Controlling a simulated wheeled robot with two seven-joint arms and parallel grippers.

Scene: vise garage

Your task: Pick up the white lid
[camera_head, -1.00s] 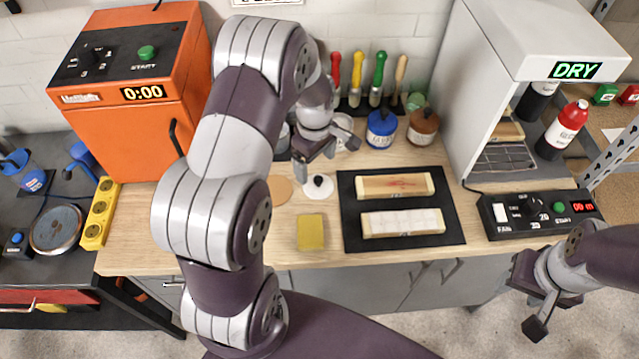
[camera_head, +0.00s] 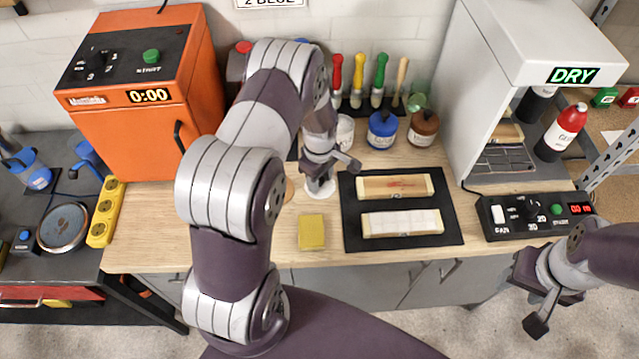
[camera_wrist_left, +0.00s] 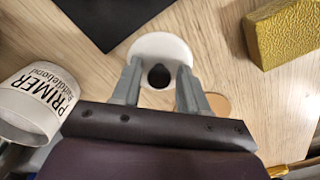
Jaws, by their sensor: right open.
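The white lid (camera_wrist_left: 160,52) is a round disc with a dark knob (camera_wrist_left: 159,76), lying on the wooden bench. In the left wrist view my left gripper (camera_wrist_left: 160,80) is open, with one finger on each side of the knob and a gap to it on both sides. In the head view my left gripper (camera_head: 320,180) is right above the lid (camera_head: 322,192) and hides most of it. My right gripper (camera_head: 541,296) is open and empty at the lower right, in front of the bench.
A white primer jar (camera_wrist_left: 32,100) stands close to my left gripper. A yellow sponge (camera_head: 312,232) and a black mat (camera_head: 353,225) with two wooden blocks lie nearby. Blue (camera_head: 382,130) and brown (camera_head: 422,128) jars stand behind. An orange oven (camera_head: 140,95) is at the left.

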